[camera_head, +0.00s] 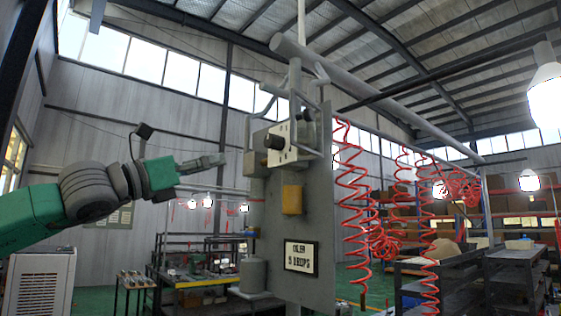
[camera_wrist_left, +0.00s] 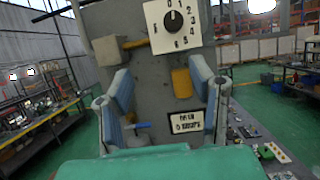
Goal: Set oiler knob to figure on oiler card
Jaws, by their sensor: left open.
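The oiler knob (camera_head: 275,141) is a round black knob on a white dial plate on a grey upright panel. In the left wrist view the knob (camera_wrist_left: 173,20) sits amid printed figures at the top of the picture; its pointer seems to face up, too small to be sure. The oiler card (camera_head: 300,257) is dark-framed, lower on the panel, and seems to read 3 DROPS; it also shows in the left wrist view (camera_wrist_left: 186,123). My left gripper (camera_head: 205,163) is open and empty, left of the panel and slightly below the knob. My right gripper is not seen.
A yellow block (camera_head: 292,199) sits below the dial, and a grey cylinder (camera_head: 254,275) stands at the panel's lower left. Grey pipes frame the panel's top. Red coiled hoses (camera_head: 352,190) hang to the right. Air between my left gripper and the panel is clear.

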